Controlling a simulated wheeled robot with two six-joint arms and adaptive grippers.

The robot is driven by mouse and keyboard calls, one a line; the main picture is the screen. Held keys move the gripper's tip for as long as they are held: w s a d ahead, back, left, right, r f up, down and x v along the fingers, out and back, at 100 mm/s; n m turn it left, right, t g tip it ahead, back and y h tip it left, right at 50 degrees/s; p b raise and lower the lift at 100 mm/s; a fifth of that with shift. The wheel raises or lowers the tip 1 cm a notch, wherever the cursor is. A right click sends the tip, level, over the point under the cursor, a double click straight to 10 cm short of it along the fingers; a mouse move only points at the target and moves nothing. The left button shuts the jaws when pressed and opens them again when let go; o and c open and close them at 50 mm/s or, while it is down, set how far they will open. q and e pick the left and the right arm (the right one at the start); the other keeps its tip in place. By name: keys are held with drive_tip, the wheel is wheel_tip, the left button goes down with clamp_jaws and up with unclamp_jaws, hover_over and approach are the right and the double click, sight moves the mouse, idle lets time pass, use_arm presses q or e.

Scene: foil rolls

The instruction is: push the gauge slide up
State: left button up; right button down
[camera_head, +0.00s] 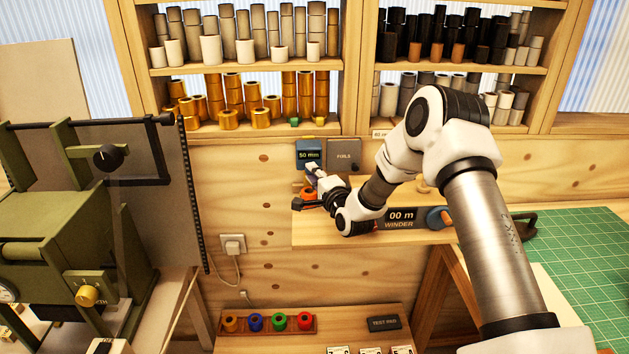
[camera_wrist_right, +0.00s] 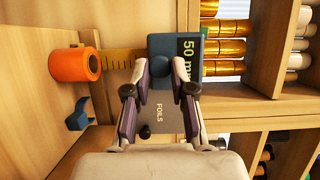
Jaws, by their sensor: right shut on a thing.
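The gauge slide is a dark blue block (camera_head: 308,148) with a "50 mm" display, on the back wall just under the shelves. In the right wrist view the slide (camera_wrist_right: 158,44) sits on a brass ruler strip (camera_wrist_right: 119,58), and its round knob (camera_wrist_right: 162,66) lies between my fingertips. My right gripper (camera_wrist_right: 162,74) is shut on this knob; it also shows in the head view (camera_head: 311,182), partly covering the area below the slide. The ruler's lower part is bare between the slide and an orange roll (camera_wrist_right: 75,65). My left gripper is not in view.
A grey FOILS plate (camera_head: 344,155) is right of the slide. Shelves (camera_head: 250,132) with foil rolls stand above. A ledge with a WINDER display (camera_head: 400,218) lies below my right forearm. A green press (camera_head: 60,230) stands left; a green mat (camera_head: 585,250) lies right.

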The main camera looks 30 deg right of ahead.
drive_tip(key=shift+w+r, duration=0.15)
drive_tip(key=shift+r, duration=0.3)
drive_tip(key=c, duration=1)
unclamp_jaws()
drive_tip(key=shift+o, duration=0.2)
drive_tip(key=s+a, duration=0.2)
drive_tip(key=s, duration=0.9)
drive_tip(key=shift+s+f, duration=0.2)
